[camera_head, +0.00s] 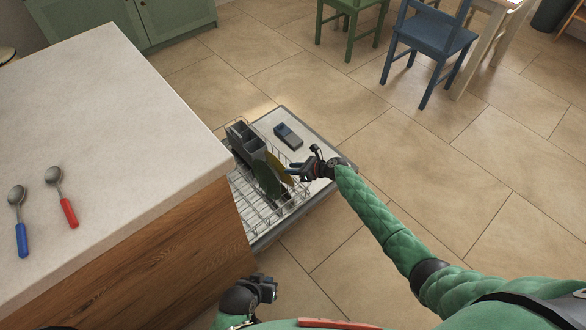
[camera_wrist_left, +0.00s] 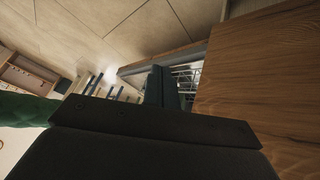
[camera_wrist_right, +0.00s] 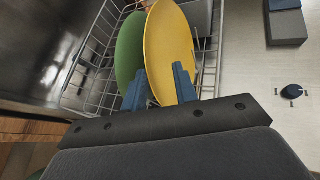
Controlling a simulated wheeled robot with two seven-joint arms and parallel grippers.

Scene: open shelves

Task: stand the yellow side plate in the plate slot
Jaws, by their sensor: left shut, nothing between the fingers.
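The yellow side plate (camera_head: 279,167) stands on edge, tilted a little, in the dish rack (camera_head: 297,205). It is large in the right wrist view (camera_wrist_right: 170,50), close beside a green plate (camera_wrist_right: 129,48). My right gripper (camera_head: 295,172) is just right of the yellow plate. Its fingers (camera_wrist_right: 160,88) are apart, with the plate's near edge showing between and beyond them; I cannot tell whether they touch it. The slot under the plate is hidden. My left gripper (camera_head: 270,287) is low beside the wooden counter side, its fingers (camera_wrist_left: 160,85) together and empty.
The rack sits in a pulled-out dishwasher with a grey cutlery basket (camera_head: 245,140) and a dark box (camera_head: 288,135) on the door. The counter (camera_head: 110,110) at left holds a blue spoon (camera_head: 19,220) and a red spoon (camera_head: 62,195).

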